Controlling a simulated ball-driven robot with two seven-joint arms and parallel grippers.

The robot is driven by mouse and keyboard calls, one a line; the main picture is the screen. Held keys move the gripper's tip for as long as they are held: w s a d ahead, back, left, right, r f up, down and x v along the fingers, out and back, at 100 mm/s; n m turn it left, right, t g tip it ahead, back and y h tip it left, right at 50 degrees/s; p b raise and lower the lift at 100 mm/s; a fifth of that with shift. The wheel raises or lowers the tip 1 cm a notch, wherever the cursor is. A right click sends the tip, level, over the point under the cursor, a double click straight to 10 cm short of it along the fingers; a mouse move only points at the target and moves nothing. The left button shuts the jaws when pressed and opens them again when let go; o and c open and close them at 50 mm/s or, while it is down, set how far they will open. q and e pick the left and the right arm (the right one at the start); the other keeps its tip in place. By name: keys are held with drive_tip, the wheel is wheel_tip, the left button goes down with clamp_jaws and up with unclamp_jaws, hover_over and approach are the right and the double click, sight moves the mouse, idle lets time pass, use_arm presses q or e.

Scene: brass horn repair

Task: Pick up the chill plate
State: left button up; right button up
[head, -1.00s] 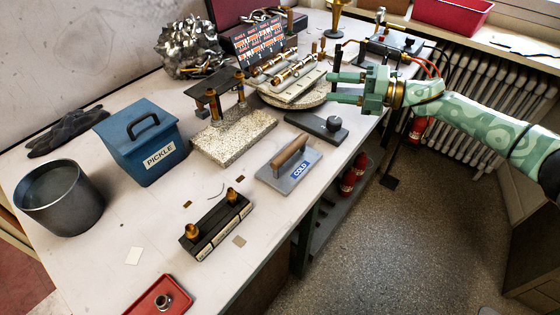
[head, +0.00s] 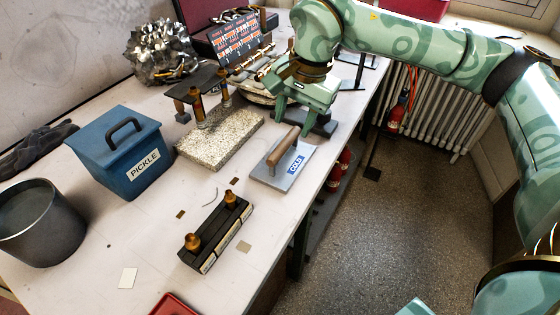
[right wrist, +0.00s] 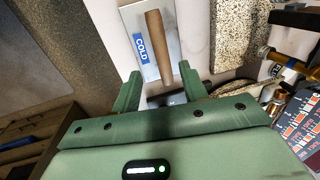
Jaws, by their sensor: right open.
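The chill plate (head: 270,178) is a flat grey metal plate with a wooden bar handle (head: 283,146) on top and a blue COLD label. It lies on the table near the right edge. My right gripper (head: 292,130) is open and empty, above and just behind the plate in the head view. In the right wrist view the plate (right wrist: 172,22) lies ahead of the open fingers (right wrist: 160,85), with the handle (right wrist: 157,40) roughly in line with the gap between them. The handle looks clear of both fingers. My left gripper is not in view.
A granite block (head: 215,150) stands left of the plate, with the blue PICKLE box (head: 118,160) beyond it. A black rack with brass pieces (head: 210,245) is in front. A dark flat block (head: 322,122) sits partly behind my right gripper. The table edge is close on the right.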

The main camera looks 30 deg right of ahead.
sight(287, 140)
drive_tip(key=f, duration=0.3)
drive_tip(key=shift+w+a+b, duration=0.2)
drive_tip(key=shift+w+b, duration=0.05)
drive_tip(key=shift+b, duration=0.15)
drive_tip(key=f+b, duration=0.1)
drive_tip(key=f, duration=0.1)
drive_tip(key=w+f+b, duration=0.1)
drive_tip(key=f+b, duration=0.1)
drive_tip(key=shift+w+a+f, duration=0.1)
drive_tip(key=shift+f, duration=0.3)
drive_tip(key=shift+w+f, duration=0.1)
drive_tip(key=shift+f, duration=0.2)
drive_tip(key=shift+r, duration=0.25)
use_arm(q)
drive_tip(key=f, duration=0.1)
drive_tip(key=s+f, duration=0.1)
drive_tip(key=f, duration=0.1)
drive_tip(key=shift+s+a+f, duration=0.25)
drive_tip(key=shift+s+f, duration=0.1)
use_arm(e)
clamp_jaws()
